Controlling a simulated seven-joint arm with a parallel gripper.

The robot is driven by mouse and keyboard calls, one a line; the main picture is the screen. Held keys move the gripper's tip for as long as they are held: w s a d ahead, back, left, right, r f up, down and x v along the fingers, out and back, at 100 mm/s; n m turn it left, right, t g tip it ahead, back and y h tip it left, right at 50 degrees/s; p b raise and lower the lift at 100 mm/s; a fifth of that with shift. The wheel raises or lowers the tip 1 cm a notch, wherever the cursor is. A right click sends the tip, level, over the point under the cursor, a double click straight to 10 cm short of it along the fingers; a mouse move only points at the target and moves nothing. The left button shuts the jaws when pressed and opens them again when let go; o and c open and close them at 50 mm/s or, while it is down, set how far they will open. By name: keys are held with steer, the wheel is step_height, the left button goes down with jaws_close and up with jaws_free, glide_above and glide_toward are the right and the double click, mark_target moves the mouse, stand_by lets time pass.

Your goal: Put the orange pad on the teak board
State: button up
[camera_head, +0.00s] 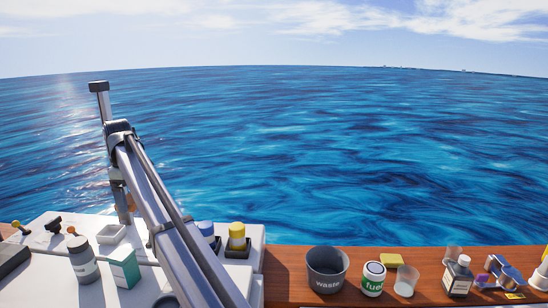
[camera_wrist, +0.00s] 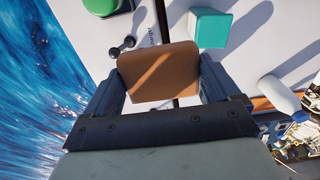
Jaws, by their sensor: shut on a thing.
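My gripper (camera_wrist: 158,82) is shut on the orange pad (camera_wrist: 158,70), a brownish-orange block with rounded corners, held between the two dark fingers in the wrist view. A patch of orange (camera_head: 131,203) shows beside my arm in the head view, above the white hatch top; the arm hides most of the gripper there. The wooden surface that looks like the teak board (camera_head: 290,265) runs along the bottom right of the head view. The pad is apart from it, to its left.
On the wood stand a waste cup (camera_head: 327,270), a fuel jar (camera_head: 372,279), a yellow sponge (camera_head: 391,260), a clear cup (camera_head: 406,281) and a bottle (camera_head: 459,277). The white hatch top holds a grey bottle (camera_head: 83,260), a teal box (camera_head: 124,268) and a white tray (camera_head: 111,234).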

steer(key=w+d+f+m, duration=0.3)
steer(key=w+d+f, duration=0.3)
steer(key=d, duration=0.5)
steer(key=w+d+f+m, duration=0.2)
steer(key=w+d+f, duration=0.1)
steer(key=w+d, duration=0.55)
steer(key=w+d+f+m, duration=0.3)
steer(key=w+d+f, duration=0.2)
steer(key=d, duration=0.7)
steer(key=s+d+f+m, duration=0.4)
steer(key=s+d, duration=0.6)
steer(key=s, duration=0.2)
steer(key=s+d+f+m, duration=0.3)
steer(key=s+d+f, duration=0.2)
steer(key=s+d, duration=0.7)
steer(key=d+f+m, duration=0.2)
steer(key=d+m, duration=0.1)
steer(key=d, duration=0.9)
step_height(320, 180, up, 5)
steer(key=m, duration=3.6)
glide_above(363, 262)
steer(key=shift+n, duration=0.3)
step_height(363, 262, down, 14)
steer(key=shift+s+f, duration=0.1)
steer(key=shift+f, duration=0.1)
